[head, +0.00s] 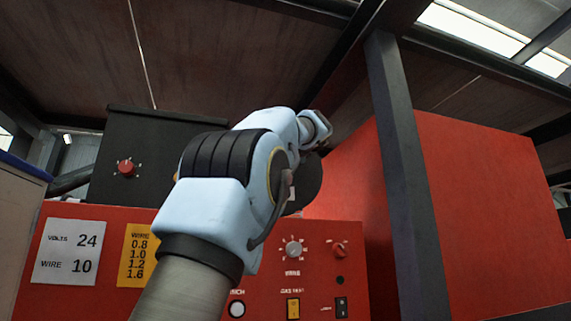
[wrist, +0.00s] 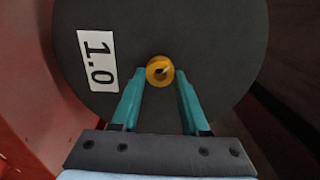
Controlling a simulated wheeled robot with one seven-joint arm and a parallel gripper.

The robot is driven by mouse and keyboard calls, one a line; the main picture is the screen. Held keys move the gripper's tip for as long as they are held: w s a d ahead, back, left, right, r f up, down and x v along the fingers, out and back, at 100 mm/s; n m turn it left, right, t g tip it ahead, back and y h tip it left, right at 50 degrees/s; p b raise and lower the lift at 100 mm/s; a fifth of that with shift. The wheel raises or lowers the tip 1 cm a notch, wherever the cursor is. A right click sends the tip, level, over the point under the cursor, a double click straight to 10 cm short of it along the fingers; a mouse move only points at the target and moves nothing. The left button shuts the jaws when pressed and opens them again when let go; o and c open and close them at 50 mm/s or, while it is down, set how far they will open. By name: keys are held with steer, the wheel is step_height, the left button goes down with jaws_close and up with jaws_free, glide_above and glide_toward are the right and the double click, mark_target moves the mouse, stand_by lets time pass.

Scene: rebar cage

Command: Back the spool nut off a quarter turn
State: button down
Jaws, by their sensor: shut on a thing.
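The spool nut (wrist: 159,66) is a small yellow-orange knob with a dark mark on its face, at the centre of the dark round spool (wrist: 215,45) in the wrist view. A white label reading 1.0 (wrist: 97,60) is on the spool's face, left of the nut. My gripper (wrist: 160,75) has its two teal fingers shut on the nut, one on each side. In the head view, part of the dark spool (head: 309,182) shows behind my arm; the nut and my fingertips are hidden there.
A red machine panel (head: 340,290) with knobs and switches sits below the spool. A dark box with a red knob (head: 126,168) stands behind my arm. A grey post (head: 400,170) and a large red cabinet (head: 480,220) are to the right.

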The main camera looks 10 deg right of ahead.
steer(key=shift+c, duration=2)
jaws_free()
steer(key=s+d+b, duration=0.1)
steer(key=s+b, duration=0.3)
steer(key=s, duration=0.6)
steer(key=shift+s+d+b, duration=0.2)
steer(key=shift+s+b, duration=0.15)
